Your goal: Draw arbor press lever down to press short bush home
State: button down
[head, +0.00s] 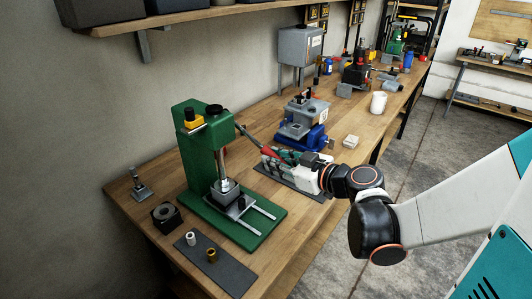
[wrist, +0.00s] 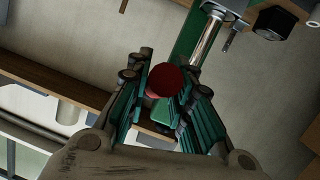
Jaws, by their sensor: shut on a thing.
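The green arbor press (head: 186,112) stands on the workbench. Its lever (head: 249,139) slopes down to the right and ends in a red grip (head: 268,151). My gripper (head: 275,157) is shut on the red grip, whose round end also shows between the fingers in the wrist view (wrist: 165,80). I cannot tell whether this part is the short bush, or whether ram and part touch. A pale bush (head: 190,238) and a brass bush (head: 211,254) stand on a dark mat.
A dark block with a hole (head: 166,214) and a small metal stand (head: 140,188) are left of the press. A blue vise (head: 303,132) stands behind my gripper. A shelf (head: 200,18) overhangs the bench's back. The front bench edge is close to my arm.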

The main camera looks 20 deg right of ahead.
jog(key=shift+s+a+f, duration=0.1)
jog(key=shift+s+f, duration=0.05)
jog(key=shift+f, duration=0.1)
jog(key=c, duration=1.4)
grip_release()
jog(key=shift+r, duration=0.15)
